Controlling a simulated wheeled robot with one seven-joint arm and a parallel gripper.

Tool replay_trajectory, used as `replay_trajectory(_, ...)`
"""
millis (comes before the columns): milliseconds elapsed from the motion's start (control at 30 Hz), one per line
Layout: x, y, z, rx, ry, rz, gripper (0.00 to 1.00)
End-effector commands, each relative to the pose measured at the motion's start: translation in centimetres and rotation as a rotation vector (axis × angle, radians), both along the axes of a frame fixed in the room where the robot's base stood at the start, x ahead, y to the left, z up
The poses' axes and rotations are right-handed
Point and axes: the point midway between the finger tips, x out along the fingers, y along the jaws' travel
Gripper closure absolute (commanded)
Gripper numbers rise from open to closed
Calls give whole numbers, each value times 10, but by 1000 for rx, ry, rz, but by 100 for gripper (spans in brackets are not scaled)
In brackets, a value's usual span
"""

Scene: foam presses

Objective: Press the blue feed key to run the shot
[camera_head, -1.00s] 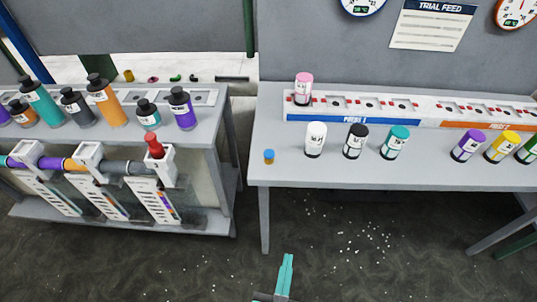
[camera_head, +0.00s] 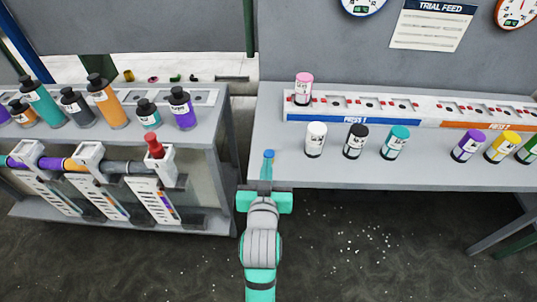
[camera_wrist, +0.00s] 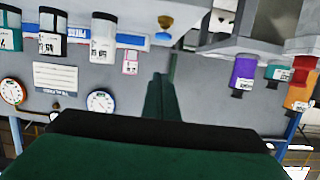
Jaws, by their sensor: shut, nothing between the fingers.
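The blue feed key (camera_head: 269,153) is a small blue-capped knob near the front left corner of the right table. In the head view its lower part is hidden behind my fingers. In the upside-down wrist view the key (camera_wrist: 165,36) shows a blue cap and a brass-coloured base. My gripper (camera_head: 266,171) is shut and empty, its fingers pointing at the table. In the wrist view the gripper's fingertips (camera_wrist: 162,77) line up with the key sideways, with a gap in the picture between them. I cannot tell their height above the key; no contact shows.
White (camera_head: 316,140), black (camera_head: 355,141) and teal (camera_head: 395,142) canisters stand to the key's right. A pink canister (camera_head: 303,89) sits on the press strip (camera_head: 335,112) behind. The left bench (camera_head: 215,140) holds several bottles, with a gap between it and the table.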

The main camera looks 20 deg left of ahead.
Motion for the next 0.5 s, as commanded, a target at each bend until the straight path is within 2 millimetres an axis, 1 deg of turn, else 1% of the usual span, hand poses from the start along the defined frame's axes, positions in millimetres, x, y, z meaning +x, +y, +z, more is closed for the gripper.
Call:
replay_trajectory(100,2,2,3,0,0,2,100)
replay_trajectory(367,2,1,3,-1,0,1,100)
replay_trajectory(500,7,3,1,0,-1,1,100)
